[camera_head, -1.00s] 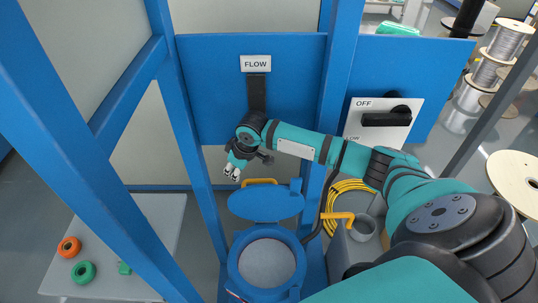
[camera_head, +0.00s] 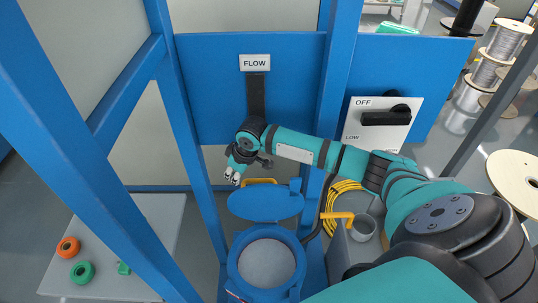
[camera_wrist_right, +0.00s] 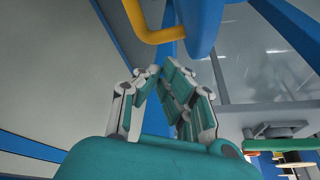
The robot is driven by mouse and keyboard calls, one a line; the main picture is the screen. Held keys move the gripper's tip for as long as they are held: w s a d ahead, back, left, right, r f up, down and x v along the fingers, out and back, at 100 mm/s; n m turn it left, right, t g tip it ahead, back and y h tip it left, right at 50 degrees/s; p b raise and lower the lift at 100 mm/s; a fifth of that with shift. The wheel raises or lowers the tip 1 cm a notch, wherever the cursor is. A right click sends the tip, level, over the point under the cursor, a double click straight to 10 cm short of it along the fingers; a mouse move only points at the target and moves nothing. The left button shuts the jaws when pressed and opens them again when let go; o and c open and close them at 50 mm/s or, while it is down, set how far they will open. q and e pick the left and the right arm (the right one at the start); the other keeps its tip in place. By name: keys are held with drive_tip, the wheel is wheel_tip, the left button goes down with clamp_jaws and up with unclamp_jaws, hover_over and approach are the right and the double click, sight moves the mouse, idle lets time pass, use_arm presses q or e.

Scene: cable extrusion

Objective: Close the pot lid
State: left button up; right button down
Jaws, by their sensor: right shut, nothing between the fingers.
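The blue pot (camera_head: 236,268) stands at the bottom middle of the head view, its round mouth uncovered. Its blue lid (camera_head: 265,203) is swung up and back behind the mouth, with a yellow handle (camera_head: 260,181) on its far side. My right gripper (camera_head: 234,178) is shut and empty, just left of and behind the handle, apart from it. In the right wrist view the fingers of my right gripper (camera_wrist_right: 158,70) meet at the tips. The yellow handle (camera_wrist_right: 150,28) and the lid's edge (camera_wrist_right: 203,25) show above them. My left gripper is not in view.
Blue frame posts (camera_head: 182,130) stand left and right of the pot. A FLOW plate (camera_head: 255,62) is on the panel behind. A switch panel (camera_head: 362,135) and a yellow cable coil (camera_head: 341,192) are at right. A grey table (camera_head: 150,225) holds orange and green rings.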

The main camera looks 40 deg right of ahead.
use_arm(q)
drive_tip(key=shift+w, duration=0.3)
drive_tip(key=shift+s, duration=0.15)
